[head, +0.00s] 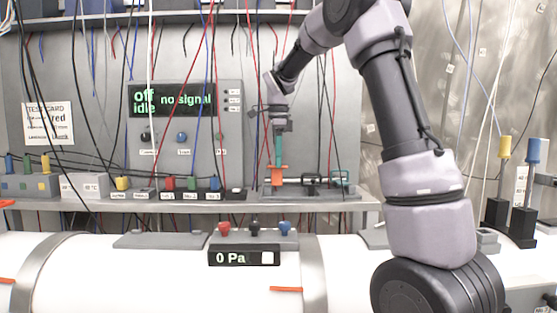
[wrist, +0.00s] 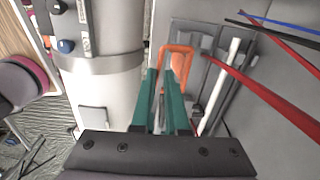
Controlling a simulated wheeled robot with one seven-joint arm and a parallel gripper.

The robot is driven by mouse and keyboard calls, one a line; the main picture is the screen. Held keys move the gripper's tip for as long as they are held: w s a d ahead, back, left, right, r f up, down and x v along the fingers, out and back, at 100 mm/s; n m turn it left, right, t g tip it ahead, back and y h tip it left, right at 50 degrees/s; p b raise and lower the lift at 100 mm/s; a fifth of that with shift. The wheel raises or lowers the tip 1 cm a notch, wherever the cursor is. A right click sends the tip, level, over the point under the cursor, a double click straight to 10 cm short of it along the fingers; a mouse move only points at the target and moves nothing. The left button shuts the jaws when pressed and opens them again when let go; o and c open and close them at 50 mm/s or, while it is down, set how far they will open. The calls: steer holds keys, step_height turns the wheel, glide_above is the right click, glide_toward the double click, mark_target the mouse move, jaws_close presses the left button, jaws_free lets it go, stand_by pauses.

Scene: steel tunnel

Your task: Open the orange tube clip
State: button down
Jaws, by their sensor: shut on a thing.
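The orange tube clip (head: 277,175) sits on a grey bracketed plate (head: 310,192) on the metal shelf. In the wrist view its orange loop (wrist: 175,48) stands up just beyond my teal fingertips. My gripper (head: 278,158) comes down from above onto the clip, and its fingers are shut on it. In the wrist view my gripper (wrist: 166,82) hides part of the clip's lower body. A pale tube (wrist: 220,82) runs beside the clip. The exact angle of the clip's lever cannot be told.
Dark holders with a teal end piece (head: 341,179) stand right of the clip. Thin cables, including a red one (wrist: 260,92), hang close around my gripper. A display panel (head: 185,130) stands left. A white pipe (head: 130,275) with a gauge (head: 244,256) lies in front.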

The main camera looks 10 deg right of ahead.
steer(key=c, duration=0.9)
jaws_free()
step_height(320, 180, up, 11)
steer(key=shift+s+f, duration=0.1)
steer(key=s+d+n+t+y, duration=0.3)
steer(key=s+n, duration=0.5)
steer(key=s, duration=0.7)
steer(key=s+f+n+t, duration=0.1)
steer(key=s+f+n, duration=0.1)
steer(key=s, duration=0.2)
steer(key=s+d+f+n+t, duration=0.1)
steer(key=s+f+n, duration=0.2)
steer(key=s, duration=0.1)
steer(key=s+d+f+n+t+h, duration=0.1)
steer(key=s+f+n+t, duration=0.1)
steer(key=s+f+n, duration=0.1)
steer(key=shift+s+f, duration=0.1)
steer(key=shift+s, duration=0.7)
